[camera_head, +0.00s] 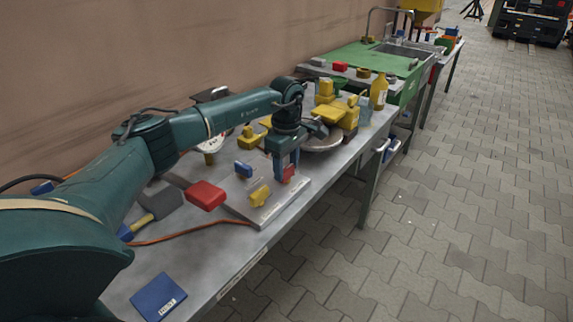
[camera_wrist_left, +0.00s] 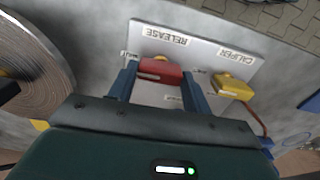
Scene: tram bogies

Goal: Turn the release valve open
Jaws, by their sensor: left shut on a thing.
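The release valve has a red handle (camera_head: 289,173) on a light metal plate (camera_head: 285,206) lying on the workbench. In the left wrist view the red handle (camera_wrist_left: 160,72) sits between my fingers, beside a plate label (camera_wrist_left: 166,36) reading "RELEASE". My left gripper (camera_head: 284,174) reaches down from above and is shut on the red handle; its fingers (camera_wrist_left: 160,86) stand on either side of it. The fingers partly hide the handle in the head view. A yellow handle (camera_head: 260,195) on the same plate shows in the left wrist view (camera_wrist_left: 234,85), by a "CALIPER" label. My right gripper is not in view.
A blue handle (camera_head: 243,169) and a red block (camera_head: 205,195) are close by. A round metal disc (camera_head: 322,140) with yellow parts lies just behind the gripper. An orange cable (camera_head: 185,235) and a blue labelled box (camera_head: 158,297) lie nearer on the bench.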

